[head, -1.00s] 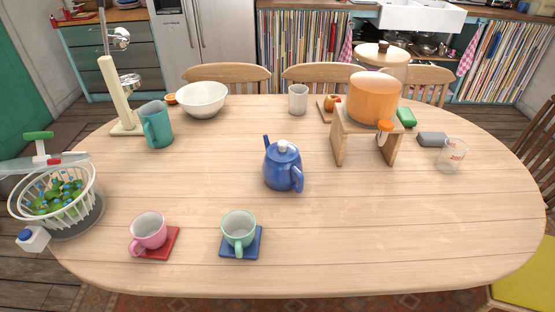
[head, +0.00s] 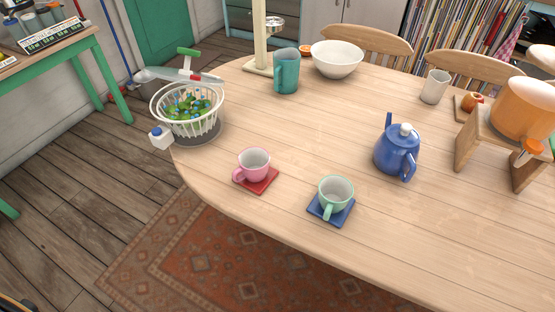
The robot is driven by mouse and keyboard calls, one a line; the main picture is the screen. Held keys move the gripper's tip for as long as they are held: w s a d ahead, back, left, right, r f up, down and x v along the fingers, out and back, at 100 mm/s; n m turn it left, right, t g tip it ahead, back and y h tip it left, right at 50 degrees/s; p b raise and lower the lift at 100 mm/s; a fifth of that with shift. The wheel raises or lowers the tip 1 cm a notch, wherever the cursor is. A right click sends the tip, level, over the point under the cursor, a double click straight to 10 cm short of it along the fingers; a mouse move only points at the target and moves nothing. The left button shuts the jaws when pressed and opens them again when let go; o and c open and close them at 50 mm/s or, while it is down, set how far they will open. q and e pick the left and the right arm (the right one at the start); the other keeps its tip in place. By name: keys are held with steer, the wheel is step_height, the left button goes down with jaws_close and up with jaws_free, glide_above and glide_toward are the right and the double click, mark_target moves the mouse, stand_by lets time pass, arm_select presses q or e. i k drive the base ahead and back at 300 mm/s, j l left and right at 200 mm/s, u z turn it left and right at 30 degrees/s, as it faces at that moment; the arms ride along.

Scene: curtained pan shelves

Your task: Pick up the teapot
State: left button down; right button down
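The blue teapot (head: 393,153) stands upright on the wooden table (head: 290,120), right of the middle of the head view. It has a white lid knob. Its spout points up and away, and its handle faces toward me. Nothing touches it. Neither of my grippers is in view. A dark curved shape shows at the bottom left corner, and I cannot tell what it is.
A green cup (head: 335,194) on a blue coaster and a pink cup (head: 253,165) on a red coaster stand near the front edge. A wooden stand (head: 467,137) with an orange pot (head: 527,107) is right of the teapot. A white basket (head: 188,110) is far left. Floor is free at front left.

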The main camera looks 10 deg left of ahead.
mark_target(393, 161)
steer(key=i+j+z, duration=0.1)
steer(key=j+z, duration=0.35)
steer(key=j, duration=0.7)
steer(key=k+j+z, duration=0.1)
steer(key=j+z, duration=0.35)
steer(key=j, duration=0.65)
